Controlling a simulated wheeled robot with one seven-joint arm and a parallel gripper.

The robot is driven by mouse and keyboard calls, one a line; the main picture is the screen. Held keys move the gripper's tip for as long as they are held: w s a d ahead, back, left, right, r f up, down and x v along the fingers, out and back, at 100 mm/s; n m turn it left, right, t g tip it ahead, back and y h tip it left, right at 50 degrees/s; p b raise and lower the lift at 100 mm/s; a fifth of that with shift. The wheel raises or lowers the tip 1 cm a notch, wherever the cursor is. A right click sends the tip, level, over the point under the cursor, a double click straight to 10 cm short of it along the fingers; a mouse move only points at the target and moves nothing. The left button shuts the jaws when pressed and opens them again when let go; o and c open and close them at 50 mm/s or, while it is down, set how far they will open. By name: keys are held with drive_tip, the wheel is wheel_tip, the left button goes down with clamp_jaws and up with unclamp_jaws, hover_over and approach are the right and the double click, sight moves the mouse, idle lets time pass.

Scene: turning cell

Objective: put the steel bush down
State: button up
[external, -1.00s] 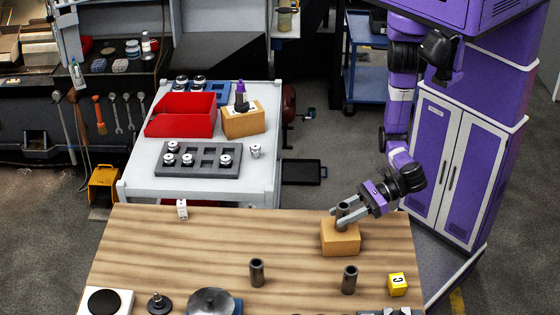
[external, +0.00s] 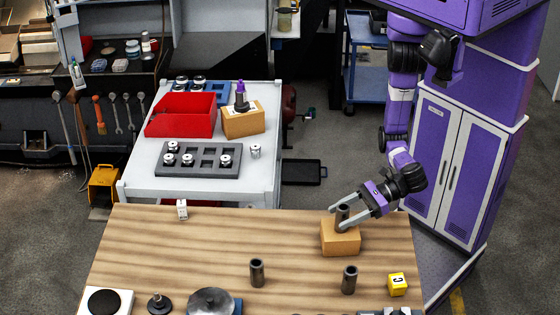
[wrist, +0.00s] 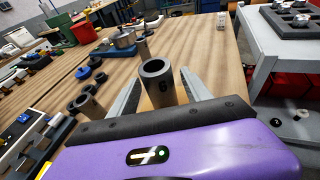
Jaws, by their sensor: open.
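A steel bush (external: 342,216), a dark grey hollow cylinder, stands upright on a tan block (external: 341,240) at the right of the wooden table. My gripper (external: 338,216) is open, with its fingers on either side of this bush. In the wrist view the bush (wrist: 157,82) stands between the two spread fingers (wrist: 163,92), with a visible gap on each side. Its lower end is partly hidden behind my gripper body. Two similar bushes stand upright on the table, one near the middle (external: 257,272) and one at the right (external: 349,280).
A yellow cube marked C (external: 398,284) sits at the table's right. A round metal disc (external: 211,303), a dark knobbed part (external: 158,303) and a white plate (external: 120,300) are at the front. A grey cart (external: 143,184) with a red bin (external: 183,116) stands behind. The table's left middle is clear.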

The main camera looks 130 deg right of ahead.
drive_tip(key=v, duration=1.1)
drive_tip(key=shift+s, duration=0.3)
drive_tip(key=shift+r, duration=0.1)
